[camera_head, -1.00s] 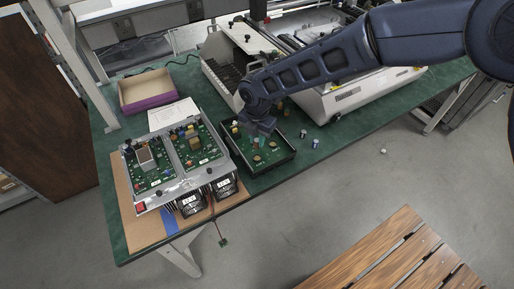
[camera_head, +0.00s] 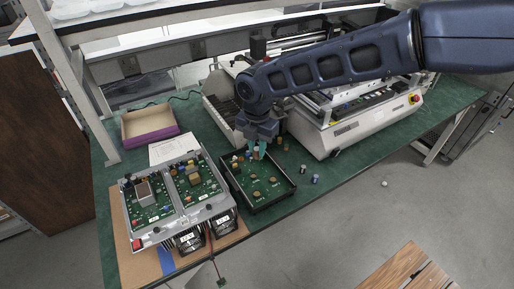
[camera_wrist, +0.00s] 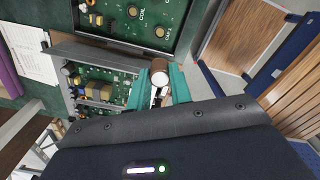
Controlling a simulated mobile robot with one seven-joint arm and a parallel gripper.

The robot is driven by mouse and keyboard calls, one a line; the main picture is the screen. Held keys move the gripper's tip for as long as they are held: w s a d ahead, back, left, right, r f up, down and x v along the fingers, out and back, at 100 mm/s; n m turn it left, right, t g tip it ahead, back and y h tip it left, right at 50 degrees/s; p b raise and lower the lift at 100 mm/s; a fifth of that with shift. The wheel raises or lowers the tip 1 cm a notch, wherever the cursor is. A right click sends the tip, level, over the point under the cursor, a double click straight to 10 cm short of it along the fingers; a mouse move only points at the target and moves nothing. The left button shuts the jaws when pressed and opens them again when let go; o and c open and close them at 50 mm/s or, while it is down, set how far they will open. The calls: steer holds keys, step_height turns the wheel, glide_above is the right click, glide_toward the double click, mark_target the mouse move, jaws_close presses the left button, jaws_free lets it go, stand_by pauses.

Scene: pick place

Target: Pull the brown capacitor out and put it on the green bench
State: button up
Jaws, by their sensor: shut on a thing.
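My gripper (camera_head: 257,150) is above the back part of a black-rimmed tray with a green circuit board (camera_head: 271,194). In the wrist view its teal fingers (camera_wrist: 158,92) are shut on the brown capacitor (camera_wrist: 160,76), a small cylinder with a brown side and a pale end. The capacitor looks clear of the board, though the head view shows it only as a small brown patch (camera_head: 255,154) between the fingers. The green bench (camera_head: 336,177) carries the tray. The board also shows in the wrist view (camera_wrist: 172,12), with several round brown parts.
An open metal unit with green boards (camera_head: 177,222) stands left of the tray on a brown mat. Small cylinders (camera_head: 315,179) stand on the bench right of the tray. A large white machine (camera_head: 365,125) fills the back right. A purple-sided box (camera_head: 150,137) lies back left.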

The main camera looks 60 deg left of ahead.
mark_target(257, 148)
steer(key=shift+r, duration=2)
steer(key=w+a+f+n, duration=0.2)
steer(key=w+a, duration=0.1)
steer(key=w, duration=0.5)
steer(key=w+a+f+n, duration=0.2)
steer(key=w+a+f, duration=0.1)
steer(key=w, duration=0.5)
steer(key=w+a+f+n, duration=0.2)
steer(key=w+a, duration=0.1)
steer(key=w, duration=0.5)
step_height(257, 148, down, 20)
steer(key=shift+s+d+r, duration=0.1)
steer(key=shift+s+d, duration=0.05)
steer(key=o, duration=0.9)
steer(key=shift+f, duration=0.2)
